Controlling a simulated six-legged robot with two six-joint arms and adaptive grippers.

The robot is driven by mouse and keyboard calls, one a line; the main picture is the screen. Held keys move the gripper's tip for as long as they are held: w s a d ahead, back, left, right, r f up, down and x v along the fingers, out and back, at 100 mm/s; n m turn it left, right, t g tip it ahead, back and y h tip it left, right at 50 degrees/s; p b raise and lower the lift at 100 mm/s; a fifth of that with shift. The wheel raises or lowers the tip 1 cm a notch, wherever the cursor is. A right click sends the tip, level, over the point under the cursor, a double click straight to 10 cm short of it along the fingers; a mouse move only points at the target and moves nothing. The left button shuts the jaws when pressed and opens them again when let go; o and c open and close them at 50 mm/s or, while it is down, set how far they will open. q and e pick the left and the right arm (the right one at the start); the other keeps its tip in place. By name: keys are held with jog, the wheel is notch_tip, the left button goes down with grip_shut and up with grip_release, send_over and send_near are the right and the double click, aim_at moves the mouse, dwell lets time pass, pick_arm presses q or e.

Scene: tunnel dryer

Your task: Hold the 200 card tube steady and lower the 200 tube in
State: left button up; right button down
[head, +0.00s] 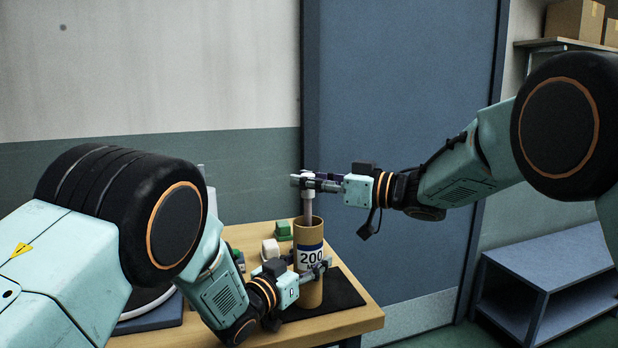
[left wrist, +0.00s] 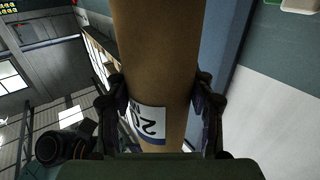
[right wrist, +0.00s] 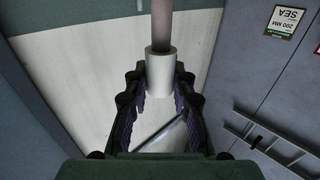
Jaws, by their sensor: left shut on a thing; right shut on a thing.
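The 200 card tube (head: 310,240) is a brown open-topped cylinder with a white and blue "200" label. It stands upright on a dark mat (head: 345,291). My left gripper (head: 318,272) is shut around its lower half; the left wrist view shows the card tube (left wrist: 155,50) between both fingers. My right gripper (head: 307,182) is shut on the 200 tube (head: 308,208), above the card tube. The 200 tube is slim and greyish with a white collar (right wrist: 160,72) at the grip. It looks upright, its lower end at the card tube's mouth; how far inside is hidden.
The wooden table (head: 365,318) carries the mat near its right edge. A white block (head: 270,250) and a green block (head: 283,231) lie behind the left gripper. A blue shelf bench (head: 545,270) stands at right, before the wall. A blue door (head: 400,130) is behind.

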aim_at(309, 216)
jog(key=shift+f, duration=3.75)
dwell(0.7)
jog(key=c, duration=1)
grip_release()
jog(key=shift+c, duration=0.2)
jog(key=shift+f, duration=0.1)
jog(key=shift+r, duration=3.55)
pick_arm(q)
jog(key=o, duration=1.2)
jog(key=shift+o, duration=0.2)
